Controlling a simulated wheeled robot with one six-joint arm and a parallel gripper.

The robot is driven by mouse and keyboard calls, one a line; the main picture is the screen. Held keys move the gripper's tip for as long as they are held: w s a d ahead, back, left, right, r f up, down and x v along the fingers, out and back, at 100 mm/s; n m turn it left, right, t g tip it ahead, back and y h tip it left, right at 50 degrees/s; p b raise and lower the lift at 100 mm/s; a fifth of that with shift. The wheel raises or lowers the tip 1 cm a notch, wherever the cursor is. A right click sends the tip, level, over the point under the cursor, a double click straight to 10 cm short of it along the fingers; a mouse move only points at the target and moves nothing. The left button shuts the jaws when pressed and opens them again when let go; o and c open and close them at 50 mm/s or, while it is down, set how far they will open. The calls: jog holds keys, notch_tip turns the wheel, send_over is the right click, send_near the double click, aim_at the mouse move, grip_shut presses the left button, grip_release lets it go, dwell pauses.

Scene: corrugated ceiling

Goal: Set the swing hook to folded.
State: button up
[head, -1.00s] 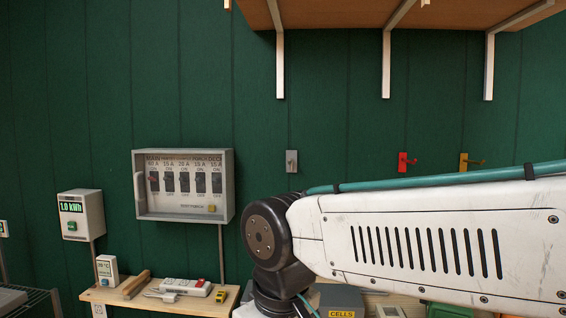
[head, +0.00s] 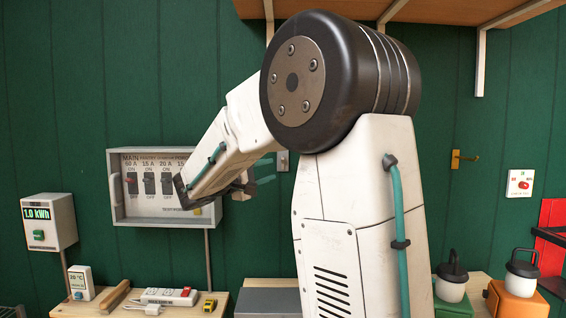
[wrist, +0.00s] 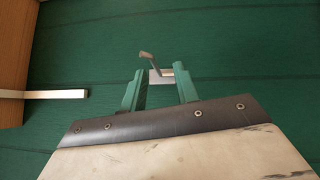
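The grey swing hook shows in the wrist view (wrist: 148,57), its short arm sticking out from a pale metal plate on the green wall. In the head view, part of its grey plate (head: 282,161) shows just right of my gripper; my arm hides the rest. My gripper (head: 268,172) points right towards the plate. In the wrist view, its two green fingers (wrist: 160,82) are spread apart with the plate seen between and beyond their tips. Nothing is held. I cannot tell whether a finger touches the hook.
A breaker panel (head: 125,205) is on the wall behind my forearm. A yellow hook (head: 463,158) is on the wall to the right. A wooden shelf (head: 350,8) hangs above. A bench (head: 225,300) with a power strip (head: 172,296) stands below.

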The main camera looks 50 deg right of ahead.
aim_at(283, 161)
jog(key=shift+h, duration=0.4)
jog(key=d, duration=0.2)
jog(key=d+r, duration=0.1)
jog(key=d, duration=0.5)
jog(key=shift+w+d+r, duration=0.1)
jog(key=shift+w+r, duration=0.3)
grip_shut()
